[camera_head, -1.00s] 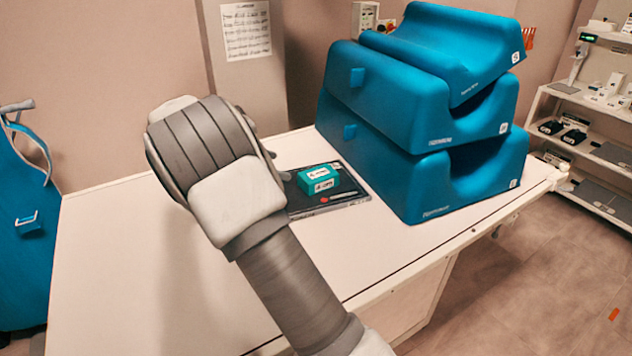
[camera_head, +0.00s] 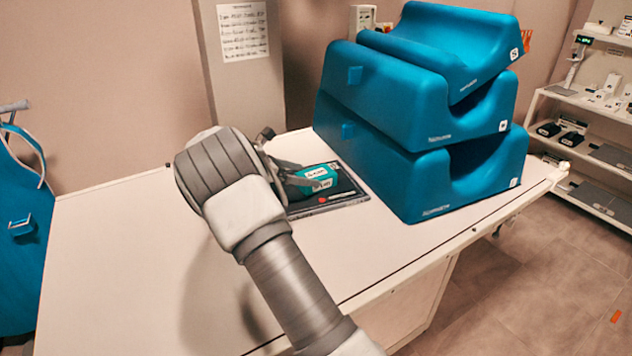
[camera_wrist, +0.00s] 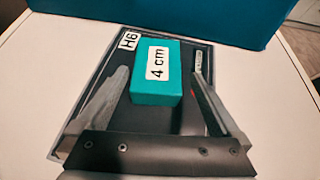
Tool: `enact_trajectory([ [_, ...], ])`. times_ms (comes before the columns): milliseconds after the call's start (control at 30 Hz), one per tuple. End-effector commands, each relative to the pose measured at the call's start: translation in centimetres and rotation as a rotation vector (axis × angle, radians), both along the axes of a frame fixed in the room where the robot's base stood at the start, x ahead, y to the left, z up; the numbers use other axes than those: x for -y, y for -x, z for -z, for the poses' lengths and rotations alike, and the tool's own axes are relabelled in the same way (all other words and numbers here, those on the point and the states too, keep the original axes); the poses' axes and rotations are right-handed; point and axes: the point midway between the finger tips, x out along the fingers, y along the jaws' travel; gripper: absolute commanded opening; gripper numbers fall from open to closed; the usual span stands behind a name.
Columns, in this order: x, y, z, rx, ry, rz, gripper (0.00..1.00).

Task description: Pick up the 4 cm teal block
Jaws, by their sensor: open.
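The teal block (camera_head: 316,181) lies on a dark tray (camera_head: 347,197) on the white table. In the wrist view the teal block (camera_wrist: 156,75) shows a white label reading "4 cm" on top, and the tray (camera_wrist: 112,40) has an "H6" label at its corner. My gripper (camera_head: 297,172) reaches toward the block from the left in the head view. In the wrist view my open gripper (camera_wrist: 158,88) has one finger on each side of the block, with gaps visible on both sides. Finger height relative to the block is hard to tell.
A tall stack of blue foam cushions (camera_head: 405,130) stands just right of and behind the tray. The white table (camera_head: 120,230) is clear on the left and front. A small red item (camera_head: 309,199) lies on the tray. A shelf unit (camera_head: 590,150) stands at far right.

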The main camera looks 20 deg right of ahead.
Motion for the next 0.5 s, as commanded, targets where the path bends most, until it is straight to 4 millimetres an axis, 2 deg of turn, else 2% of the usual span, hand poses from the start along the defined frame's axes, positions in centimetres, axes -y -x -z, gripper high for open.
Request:
enact_trajectory([
  [167,0.9,-0.2,0.6,-0.001,0.000,0.002,1.00],
  [400,3.9,-1.1,2.3,0.000,0.001,0.002,1.00],
  [500,4.5,-1.2,2.6,0.000,0.000,0.001,1.00],
])
